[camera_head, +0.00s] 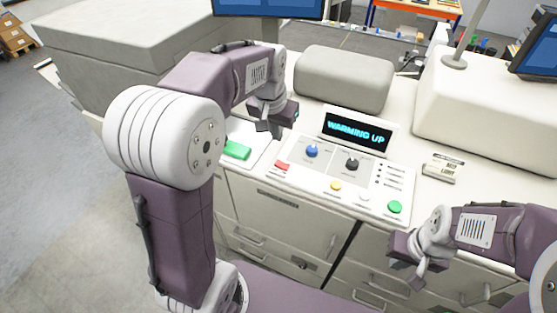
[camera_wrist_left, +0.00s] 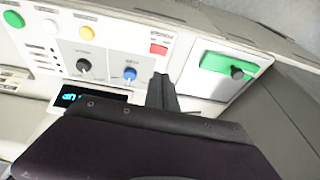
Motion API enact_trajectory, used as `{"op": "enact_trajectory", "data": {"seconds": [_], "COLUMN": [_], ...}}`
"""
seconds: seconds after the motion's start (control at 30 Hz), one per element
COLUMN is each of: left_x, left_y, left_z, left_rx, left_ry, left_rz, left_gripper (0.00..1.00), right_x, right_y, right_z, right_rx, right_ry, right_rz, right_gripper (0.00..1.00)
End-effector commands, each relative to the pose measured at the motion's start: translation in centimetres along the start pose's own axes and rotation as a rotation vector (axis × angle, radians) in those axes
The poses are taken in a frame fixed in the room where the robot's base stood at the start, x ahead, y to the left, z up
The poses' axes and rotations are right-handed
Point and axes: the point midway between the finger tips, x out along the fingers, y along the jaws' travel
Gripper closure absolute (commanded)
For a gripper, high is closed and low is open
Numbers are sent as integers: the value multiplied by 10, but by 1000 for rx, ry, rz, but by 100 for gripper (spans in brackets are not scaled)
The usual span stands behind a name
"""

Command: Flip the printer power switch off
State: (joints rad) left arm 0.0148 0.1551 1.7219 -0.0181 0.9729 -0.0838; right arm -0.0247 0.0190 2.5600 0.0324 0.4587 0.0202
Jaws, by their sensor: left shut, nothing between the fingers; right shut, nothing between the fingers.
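The printer's control panel (camera_head: 335,180) has a red switch (camera_head: 282,166) at its left end, also in the left wrist view (camera_wrist_left: 158,49). Left of the panel, a separate plate carries a green part (camera_head: 237,149); the left wrist view shows this green part (camera_wrist_left: 214,62) with a black knob (camera_wrist_left: 238,73). I cannot tell which of these is the power switch. My left gripper (camera_head: 270,127) is shut and empty, above the gap between plate and panel, apart from both. Its fingers (camera_wrist_left: 163,92) show in the wrist view. My right gripper (camera_head: 418,276) is shut and empty, in front of the counter.
The panel also has a blue knob (camera_head: 312,151), a black knob (camera_head: 352,164), a yellow button (camera_head: 336,186) and a green button (camera_head: 395,207). A display (camera_head: 357,133) behind reads "WARMING UP". A small labelled block (camera_head: 442,168) lies to the right. Grey covered machines stand behind.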

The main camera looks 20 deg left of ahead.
Motion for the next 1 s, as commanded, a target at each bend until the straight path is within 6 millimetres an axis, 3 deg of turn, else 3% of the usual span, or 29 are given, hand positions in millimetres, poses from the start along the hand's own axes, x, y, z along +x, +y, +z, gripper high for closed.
{"op": "enact_trajectory", "data": {"seconds": [0.17, 0.7, 1.0], "left_x": [8, 115, 138], "left_y": [0, -1, -3], "left_z": [0, 6, 12], "left_rx": [0, 0, 0], "left_ry": [-3, -6, 0], "left_rz": [0, 0, 0], "left_gripper": [100, 100, 100], "right_x": [-2, -20, -24], "right_y": [0, 0, 0], "right_z": [0, -2, -2], "right_rx": [0, 0, 0], "right_ry": [0, 0, 0], "right_rz": [0, 0, 0], "right_gripper": [100, 100, 100]}}
